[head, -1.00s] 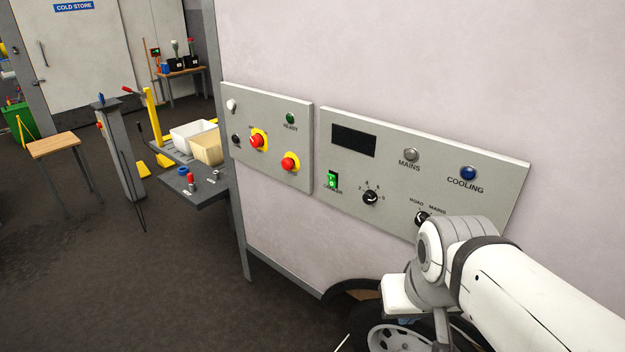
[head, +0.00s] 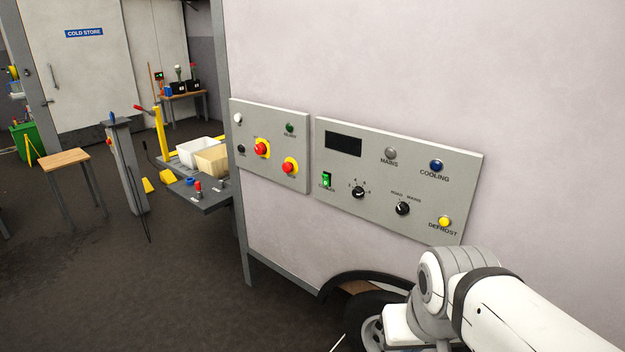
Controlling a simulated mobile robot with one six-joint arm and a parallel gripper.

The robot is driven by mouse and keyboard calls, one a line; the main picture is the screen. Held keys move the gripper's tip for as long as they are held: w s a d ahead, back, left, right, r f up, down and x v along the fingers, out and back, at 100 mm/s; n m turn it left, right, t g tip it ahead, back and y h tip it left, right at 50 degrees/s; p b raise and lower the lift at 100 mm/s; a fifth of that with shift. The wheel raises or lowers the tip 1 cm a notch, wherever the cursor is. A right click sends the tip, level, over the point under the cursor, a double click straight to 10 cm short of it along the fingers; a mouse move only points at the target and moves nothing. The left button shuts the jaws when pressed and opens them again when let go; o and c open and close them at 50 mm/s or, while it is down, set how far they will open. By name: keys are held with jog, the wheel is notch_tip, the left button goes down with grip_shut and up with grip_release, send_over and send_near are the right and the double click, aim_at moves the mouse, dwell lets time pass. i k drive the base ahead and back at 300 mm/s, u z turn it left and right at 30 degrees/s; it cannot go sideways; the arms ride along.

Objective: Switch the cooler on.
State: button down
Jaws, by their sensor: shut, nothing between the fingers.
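The cooler switch (head: 326,180) is a small green rocker at the left of the larger grey control panel (head: 375,222), on the pale wall. A label under it is too small to read clearly. I cannot tell which way the rocker is set. The display (head: 343,145) above it is dark. A blue lamp (head: 436,166) marked COOLING sits at the upper right of the panel. My arm reaches in from the lower right, below the panel and apart from the switch. My gripper's fingers are not in the picture.
The panel also has a numbered knob (head: 358,192), a ROAD/MAINS knob (head: 402,208), a grey MAINS lamp (head: 390,153) and a yellow DEFROST lamp (head: 445,222). A smaller panel with red buttons (head: 261,148) is at left. A wheel (head: 368,318) is below.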

aim_at(326, 178)
jog(key=z, duration=0.15)
jog(key=i, duration=0.95)
jog(key=u, duration=0.1)
